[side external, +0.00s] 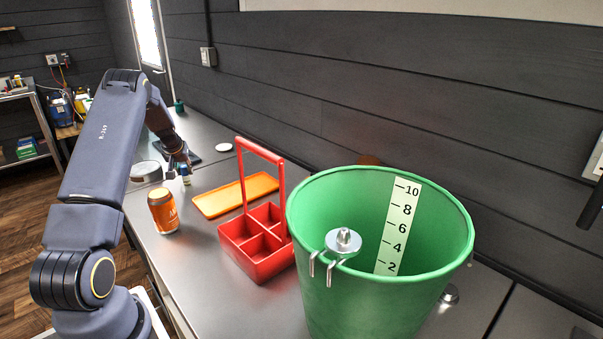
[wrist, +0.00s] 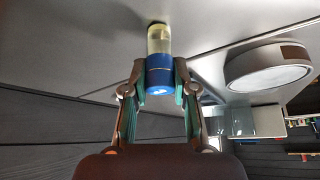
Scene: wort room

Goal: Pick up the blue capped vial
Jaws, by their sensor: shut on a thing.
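The blue capped vial (wrist: 159,42) shows in the wrist view, with a clear, yellowish body and a blue cap. My gripper (wrist: 160,76) is shut on it, one finger on each side of the blue cap. The vial's far end is at or close to the grey counter; I cannot tell whether it touches. In the side external view my gripper (side external: 184,168) points down beyond the orange can, and the vial (side external: 186,180) is small beneath it.
An orange can (side external: 162,211), an orange tray (side external: 235,196), a red caddy (side external: 257,262) and a large green bucket (side external: 340,300) stand toward the camera. A round pale object (wrist: 268,68) is beside the vial. A white disc (side external: 223,147) lies farther back.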

